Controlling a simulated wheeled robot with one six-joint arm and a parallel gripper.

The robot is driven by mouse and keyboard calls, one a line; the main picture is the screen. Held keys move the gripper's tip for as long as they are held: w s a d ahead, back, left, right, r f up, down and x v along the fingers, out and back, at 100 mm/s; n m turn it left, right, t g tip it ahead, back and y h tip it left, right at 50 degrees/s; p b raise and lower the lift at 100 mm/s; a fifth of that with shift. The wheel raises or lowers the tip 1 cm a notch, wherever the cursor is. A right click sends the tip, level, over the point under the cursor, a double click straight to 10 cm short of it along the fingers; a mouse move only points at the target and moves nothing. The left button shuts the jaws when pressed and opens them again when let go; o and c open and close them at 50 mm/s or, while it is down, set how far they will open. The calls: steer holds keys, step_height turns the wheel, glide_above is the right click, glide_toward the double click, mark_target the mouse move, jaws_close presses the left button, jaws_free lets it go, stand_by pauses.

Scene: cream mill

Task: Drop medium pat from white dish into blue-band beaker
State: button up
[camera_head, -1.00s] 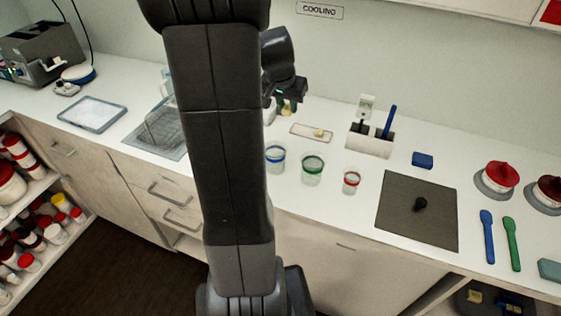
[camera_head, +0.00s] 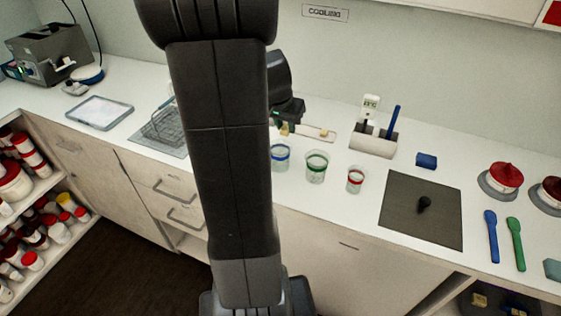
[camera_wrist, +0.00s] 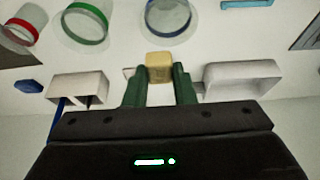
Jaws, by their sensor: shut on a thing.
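My gripper (camera_wrist: 159,85), with green fingers, is shut on a pale yellow pat (camera_wrist: 160,67). The head view shows this pat (camera_head: 284,130) just behind the blue-band beaker (camera_head: 281,156), partly hidden by my arm. In the wrist view the blue-band beaker (camera_wrist: 168,18) stands beyond the pat, its mouth open, with a gap between them in the picture. A white, shallow open container (camera_wrist: 240,76), likely the white dish, is right of my fingers in the wrist view. It is hidden by my arm in the head view.
A green-band beaker (camera_head: 316,167) and a red-band beaker (camera_head: 355,179) stand right of the blue one. A flat narrow tray (camera_head: 309,131) with another small pat, and a white holder (camera_head: 373,143), stand behind. A dark mat (camera_head: 421,210) lies right.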

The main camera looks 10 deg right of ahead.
steer(key=o, duration=1)
steer(key=shift+o, duration=0.2)
steer(key=v, duration=1.3)
steer(key=shift+s+a+r+b, duration=0.2)
steer(key=shift+r+b, duration=0.1)
steer(key=shift+b, duration=0.15)
steer(key=w+p+x, duration=0.1)
steer(key=p+x, duration=0.2)
steer(key=x, duration=0.8)
steer(key=shift+d+r, duration=0.2)
steer(key=shift+d, duration=0.2)
steer(key=shift+f, duration=0.1)
